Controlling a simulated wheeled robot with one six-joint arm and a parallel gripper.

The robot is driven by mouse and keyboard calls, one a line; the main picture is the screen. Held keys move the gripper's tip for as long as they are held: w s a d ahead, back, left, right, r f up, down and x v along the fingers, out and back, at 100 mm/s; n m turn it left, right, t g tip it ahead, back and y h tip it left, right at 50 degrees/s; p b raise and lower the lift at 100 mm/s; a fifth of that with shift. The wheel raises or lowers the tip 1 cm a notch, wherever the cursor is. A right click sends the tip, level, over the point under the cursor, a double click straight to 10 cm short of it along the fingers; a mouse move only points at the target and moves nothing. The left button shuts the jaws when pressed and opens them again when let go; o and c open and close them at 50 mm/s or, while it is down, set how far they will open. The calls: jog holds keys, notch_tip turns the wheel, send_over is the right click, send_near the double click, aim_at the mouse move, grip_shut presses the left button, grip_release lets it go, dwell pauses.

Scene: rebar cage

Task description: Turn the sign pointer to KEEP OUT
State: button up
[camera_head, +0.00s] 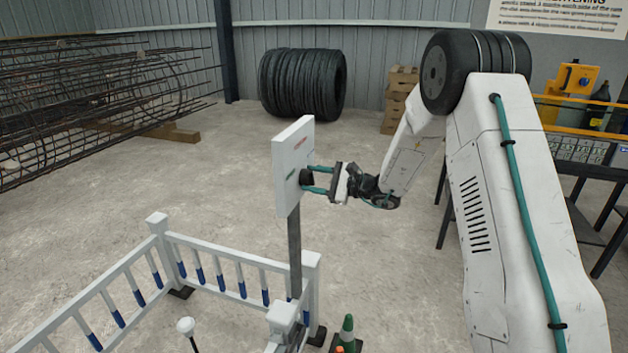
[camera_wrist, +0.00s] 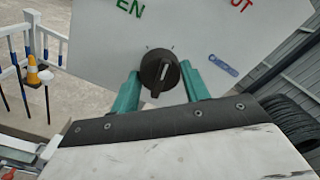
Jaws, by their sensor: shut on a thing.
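A white sign board (camera_head: 288,160) stands on a grey post, with small red lettering above green lettering in the head view. In the wrist view the board (camera_wrist: 110,40) shows green letters ending in "EN" at upper left and red letters ending in "UT" at upper right; the rest is cut off. A round black pointer knob (camera_wrist: 152,62) with a pale line on its raised grip sits on the board's face; it also shows in the head view (camera_head: 306,177). Which word it points to I cannot tell. My gripper (camera_head: 318,180) has its teal fingers around the knob, shut on it.
Rebar cages (camera_head: 90,95) lie at left, a black coil (camera_head: 303,84) at the back. Open concrete floor lies between.

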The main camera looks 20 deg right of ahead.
jog(key=shift+m, duration=1.2)
jog(key=o, duration=1)
jog(key=v, duration=0.8)
